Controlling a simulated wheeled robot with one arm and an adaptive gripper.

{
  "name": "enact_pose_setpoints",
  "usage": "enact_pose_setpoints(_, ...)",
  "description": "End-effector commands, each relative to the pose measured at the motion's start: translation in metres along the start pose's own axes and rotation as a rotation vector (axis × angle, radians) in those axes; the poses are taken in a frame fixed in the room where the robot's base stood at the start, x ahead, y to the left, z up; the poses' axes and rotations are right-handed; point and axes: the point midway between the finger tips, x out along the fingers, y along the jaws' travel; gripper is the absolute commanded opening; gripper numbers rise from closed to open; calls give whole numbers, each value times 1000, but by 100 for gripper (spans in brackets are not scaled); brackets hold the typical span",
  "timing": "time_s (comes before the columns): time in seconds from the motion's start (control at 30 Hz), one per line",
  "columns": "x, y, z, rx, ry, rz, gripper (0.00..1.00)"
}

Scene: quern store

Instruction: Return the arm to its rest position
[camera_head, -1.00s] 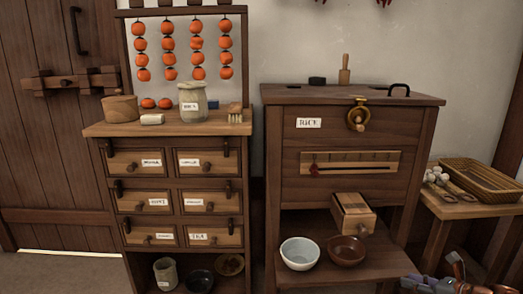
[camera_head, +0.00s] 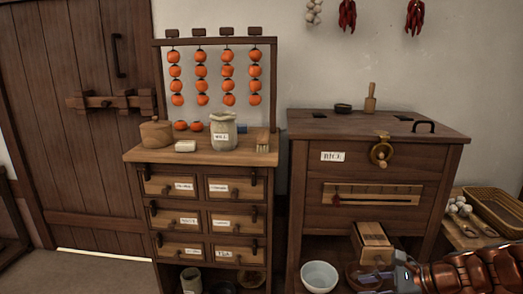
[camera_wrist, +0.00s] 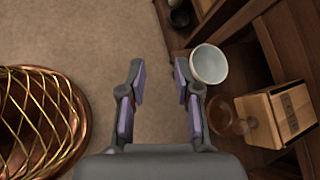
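My gripper (camera_wrist: 160,78) is open and empty in the wrist view, its two purple-padded fingers well apart above bare floor. In the head view my gripper (camera_head: 382,277) is at the lower right, with my brown arm stretching to the right edge. It is in front of the rice chest (camera_head: 400,165), near its lower shelf. In the wrist view a white bowl (camera_wrist: 208,64) is just right of the fingers. A brown, glassy-looking bowl (camera_wrist: 224,116) is below it, partly blocked by the gripper in the head view.
A wooden box (camera_head: 372,243) juts from the rice chest and shows in the wrist view (camera_wrist: 275,117). A drawer cabinet (camera_head: 208,195) stands left, with a jar (camera_head: 222,131) on top. A round copper-coloured thing with brass lattice (camera_wrist: 40,115) is at left in the wrist view.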

Motion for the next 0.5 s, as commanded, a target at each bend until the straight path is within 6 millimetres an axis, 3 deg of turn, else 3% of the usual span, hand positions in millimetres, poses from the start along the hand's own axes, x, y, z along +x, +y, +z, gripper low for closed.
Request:
enact_pose_setpoints(0.03, -6, 7, 36, -77, 11, 55, 32)
enact_pose_setpoints(0.1, -7, 22, 66, -184, 29, 129, 32)
enact_pose_setpoints(0.3, -22, 67, 139, -477, 76, 331, 32)
enact_pose_setpoints(0.5, -52, 113, 195, -755, 117, 534, 32)
